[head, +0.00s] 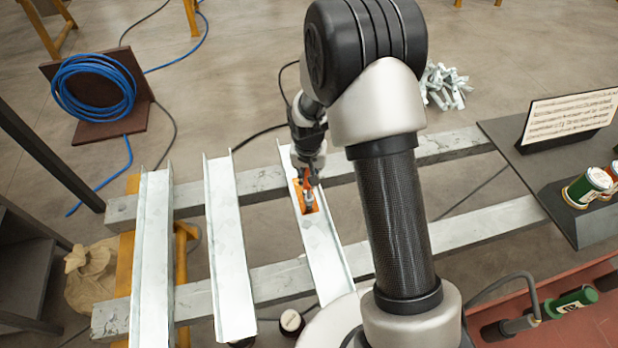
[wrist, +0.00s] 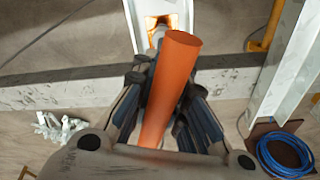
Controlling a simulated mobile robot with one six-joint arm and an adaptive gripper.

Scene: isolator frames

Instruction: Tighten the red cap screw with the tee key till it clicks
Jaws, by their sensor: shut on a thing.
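My gripper (head: 309,172) is low over the right-hand metal channel (head: 325,258), above an orange patch (head: 312,204) in it. In the wrist view my gripper (wrist: 166,92) is shut on a thick orange bar, which looks like the handle of the tee key (wrist: 178,65). The bar lies between the fingers, its round end toward the channel. A grey part shows just beyond the fingers, against the orange patch (wrist: 157,21). The red cap screw cannot be made out. Whether the key's tip sits in it is hidden.
Two more channels (head: 228,255) lie to the left across grey beams (head: 455,145). A blue hose coil (head: 92,88) leans on a brown board. Cans (head: 588,186) and a printed sheet (head: 572,113) are on a dark table at right. Metal scraps (head: 445,85) lie on the floor.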

